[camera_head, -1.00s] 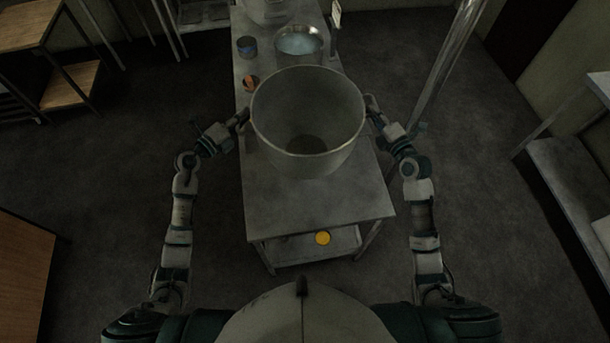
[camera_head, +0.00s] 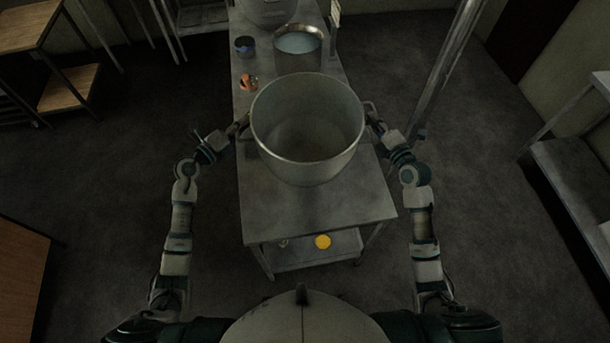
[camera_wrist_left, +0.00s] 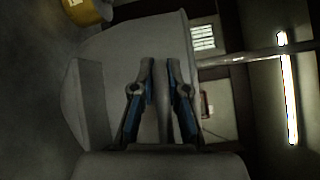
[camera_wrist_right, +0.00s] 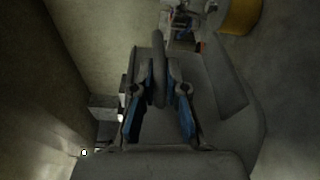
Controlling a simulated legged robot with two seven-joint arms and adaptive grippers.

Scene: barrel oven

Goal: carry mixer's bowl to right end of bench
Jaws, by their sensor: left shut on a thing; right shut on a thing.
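The mixer's bowl (camera_head: 307,130) is a large grey metal bowl, open at the top, over the near part of the steel bench (camera_head: 310,215). It looks empty. My left gripper (camera_head: 240,124) is shut on the handle at its left side; the handle shows between the fingers in the left wrist view (camera_wrist_left: 161,95). My right gripper (camera_head: 374,118) is shut on the handle at its right side, seen in the right wrist view (camera_wrist_right: 158,80). The bowl hides the bench under it, and I cannot tell whether it touches the top.
A pot with pale blue contents (camera_head: 298,42), a small dark can (camera_head: 245,46) and a small orange item (camera_head: 249,83) stand farther along the bench. A yellow round thing (camera_head: 323,241) is on the lower shelf. The bench's near end is clear. A metal post (camera_head: 445,75) rises at right.

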